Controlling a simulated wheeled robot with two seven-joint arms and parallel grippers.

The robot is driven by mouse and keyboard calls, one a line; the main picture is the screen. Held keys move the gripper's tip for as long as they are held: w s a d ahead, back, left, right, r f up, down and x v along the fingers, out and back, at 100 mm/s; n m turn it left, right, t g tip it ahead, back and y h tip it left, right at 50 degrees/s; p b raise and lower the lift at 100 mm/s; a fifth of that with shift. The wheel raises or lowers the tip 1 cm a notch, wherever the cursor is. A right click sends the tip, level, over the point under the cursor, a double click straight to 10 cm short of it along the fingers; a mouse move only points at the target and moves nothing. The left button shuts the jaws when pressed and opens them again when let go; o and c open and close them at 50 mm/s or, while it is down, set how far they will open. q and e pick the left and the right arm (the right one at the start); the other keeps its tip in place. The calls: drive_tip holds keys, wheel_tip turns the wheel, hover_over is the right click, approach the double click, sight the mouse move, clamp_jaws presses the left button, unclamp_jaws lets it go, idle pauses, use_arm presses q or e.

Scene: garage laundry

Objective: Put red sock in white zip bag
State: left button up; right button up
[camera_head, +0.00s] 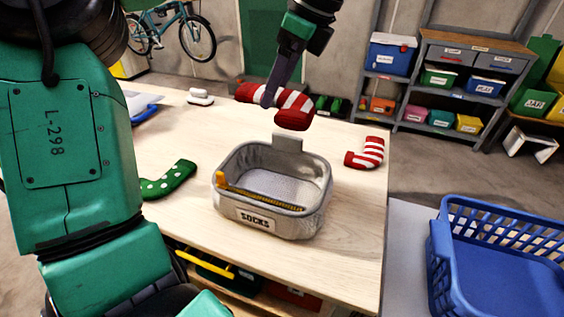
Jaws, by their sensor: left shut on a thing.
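My left gripper (269,100) comes down from the top and is shut on a red sock with white stripes (293,117). The sock is held above the far side of the white zip bag, apart from its opening. The bag (270,225) stands open on the table, labelled SOCKS, with a yellow zip along its front rim and a pale tab at its back. It looks empty, though part of its floor is hidden by the front wall. A second red-and-white striped sock (366,153) lies on the table right of the bag. My right gripper is not in view.
A green dotted sock (168,181) lies left of the bag, and a white object (200,97) lies at the back of the wooden table (345,225). A blue basket (497,262) stands at the lower right. Shelves with bins stand behind. Table right of the bag is mostly clear.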

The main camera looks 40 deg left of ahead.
use_arm(q)
hover_over(274, 160)
drive_tip(key=d, duration=0.1)
wheel_tip(274, 160, down, 6)
drive_tip(key=f, duration=0.1)
drive_tip(key=w+f, duration=0.1)
drive_tip(key=f, duration=0.1)
drive_tip(key=shift+f, duration=0.1)
wheel_tip(274, 160, down, 4)
drive_tip(key=shift+s+r, duration=0.1)
drive_tip(key=shift+s, duration=0.05)
drive_tip(key=shift+f, duration=0.2)
drive_tip(key=shift+f+b, duration=0.6)
drive_tip(key=shift+b, duration=0.1)
drive_tip(key=o, duration=1.1)
drive_tip(key=shift+s, duration=0.1)
drive_tip(key=shift+c, duration=0.2)
drive_tip(key=shift+s+d, duration=0.1)
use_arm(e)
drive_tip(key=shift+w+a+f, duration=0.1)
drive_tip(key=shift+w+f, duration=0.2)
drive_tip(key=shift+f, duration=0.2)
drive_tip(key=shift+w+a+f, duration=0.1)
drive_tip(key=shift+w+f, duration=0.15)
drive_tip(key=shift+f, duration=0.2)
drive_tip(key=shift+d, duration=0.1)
